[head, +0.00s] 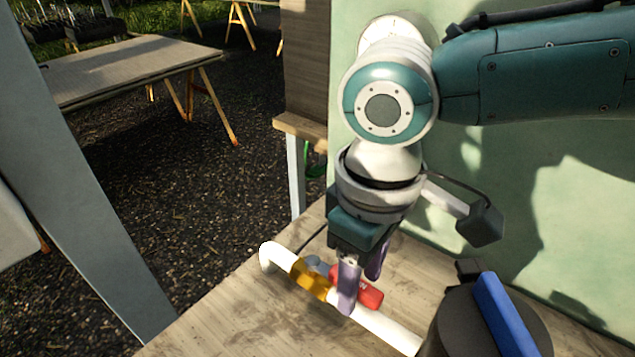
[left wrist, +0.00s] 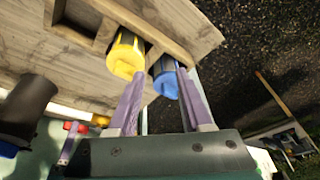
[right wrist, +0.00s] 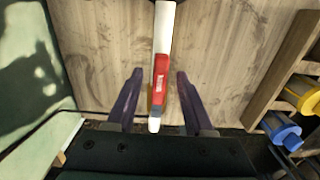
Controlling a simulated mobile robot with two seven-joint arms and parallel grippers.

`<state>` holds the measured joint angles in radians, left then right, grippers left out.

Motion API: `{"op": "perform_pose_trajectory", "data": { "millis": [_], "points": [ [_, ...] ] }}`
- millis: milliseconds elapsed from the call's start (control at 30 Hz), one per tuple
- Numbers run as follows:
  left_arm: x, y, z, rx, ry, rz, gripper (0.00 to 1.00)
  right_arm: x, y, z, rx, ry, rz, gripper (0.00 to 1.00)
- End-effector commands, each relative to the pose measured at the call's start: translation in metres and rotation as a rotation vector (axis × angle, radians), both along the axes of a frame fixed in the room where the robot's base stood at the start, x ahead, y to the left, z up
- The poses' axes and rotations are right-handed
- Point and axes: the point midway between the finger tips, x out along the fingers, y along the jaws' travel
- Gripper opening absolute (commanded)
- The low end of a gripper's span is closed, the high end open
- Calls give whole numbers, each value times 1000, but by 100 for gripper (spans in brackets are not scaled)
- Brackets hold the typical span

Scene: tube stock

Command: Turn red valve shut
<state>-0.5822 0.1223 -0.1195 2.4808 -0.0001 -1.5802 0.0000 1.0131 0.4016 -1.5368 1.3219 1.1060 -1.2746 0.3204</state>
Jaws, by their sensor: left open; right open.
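The red valve handle (head: 370,297) lies roughly along the white pipe (head: 385,328), beside the brass-yellow valve body (head: 312,281). In the right wrist view the red handle (right wrist: 160,78) sits between the two purple fingers. My right gripper (head: 362,290) points down with one finger on each side of the handle, open; I see a gap on both sides in the wrist view. My left gripper (left wrist: 160,72) is open and empty, away from the valve, near a yellow cylinder (left wrist: 124,56) and a blue cylinder (left wrist: 165,78). It is not in the head view.
A dark cylinder (head: 455,325) with a blue part (head: 505,315) on top stands at the pipe's near end. A green wall (head: 580,200) rises behind the wooden bench (head: 235,315). Gravel ground and another table (head: 130,68) lie to the left.

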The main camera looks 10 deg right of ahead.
Motion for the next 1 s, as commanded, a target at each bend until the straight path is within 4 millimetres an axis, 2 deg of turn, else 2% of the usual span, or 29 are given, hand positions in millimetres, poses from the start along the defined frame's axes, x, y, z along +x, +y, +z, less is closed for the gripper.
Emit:
{"op": "perform_pose_trajectory", "data": {
  "millis": [67,533,1000],
  "points": [
    [0,0,0,0,-1,0,50,0,0,0,0,0,0,51],
    [1,0,0,0,-2,0,50,0,0,0,1,1,0,0],
    [1,-1,0,-2,-2,1,50,0,0,0,0,1,0,0]
  ]
}}
